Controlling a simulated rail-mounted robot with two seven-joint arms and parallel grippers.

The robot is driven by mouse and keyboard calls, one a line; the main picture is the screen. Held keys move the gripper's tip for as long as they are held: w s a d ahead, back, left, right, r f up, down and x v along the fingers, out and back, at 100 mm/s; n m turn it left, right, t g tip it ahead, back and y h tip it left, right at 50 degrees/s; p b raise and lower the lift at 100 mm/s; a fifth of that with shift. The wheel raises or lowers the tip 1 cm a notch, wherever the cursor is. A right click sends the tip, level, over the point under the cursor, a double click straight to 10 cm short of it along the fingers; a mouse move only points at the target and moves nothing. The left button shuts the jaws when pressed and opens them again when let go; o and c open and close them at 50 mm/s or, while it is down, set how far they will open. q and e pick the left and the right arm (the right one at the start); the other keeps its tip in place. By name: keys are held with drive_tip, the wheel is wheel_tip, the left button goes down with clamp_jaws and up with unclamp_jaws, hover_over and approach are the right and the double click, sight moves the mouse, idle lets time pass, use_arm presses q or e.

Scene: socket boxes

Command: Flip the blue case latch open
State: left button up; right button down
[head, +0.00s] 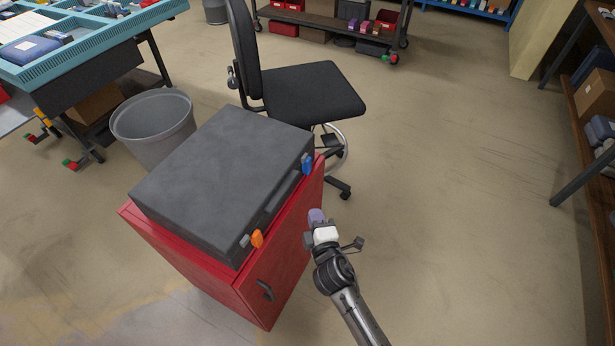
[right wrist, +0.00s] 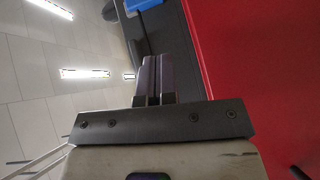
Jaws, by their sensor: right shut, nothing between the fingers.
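A dark grey case (head: 222,175) lies closed on a red cabinet (head: 285,270). Its blue latch (head: 307,164) is on the front side near the right corner, and it also shows at the top edge of the right wrist view (right wrist: 140,4). I cannot tell whether this latch is up or down. An orange latch (head: 257,239) is near the case's other front corner. My right gripper (head: 316,216) is shut and empty, in front of the cabinet and apart from the blue latch. Its closed fingers (right wrist: 151,76) point towards the latch in the right wrist view. My left gripper is not in view.
A grey bin (head: 153,128) stands left of the case, and a black chair (head: 310,95) stands behind it. A teal-edged workbench (head: 95,40) is at the upper left. Shelving (head: 603,205) lines the right edge. The floor to the right of the cabinet is clear.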

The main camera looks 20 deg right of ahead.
drive_tip(key=n, duration=0.1)
drive_tip(key=a+r+n+t+y, duration=0.1)
drive_tip(key=shift+n, duration=0.3)
drive_tip(key=b, duration=0.3)
approach(304, 168)
drive_tip(key=w+a, duration=0.3)
drive_tip(key=w+d, duration=0.2)
drive_tip(key=shift+w+d+b, duration=0.25)
drive_tip(key=shift+w+b, duration=0.05)
drive_tip(key=shift+b, duration=0.1)
drive_tip(key=shift+w+d+r, duration=0.1)
drive_tip(key=shift+w+d, duration=0.3)
drive_tip(key=shift+d, duration=0.1)
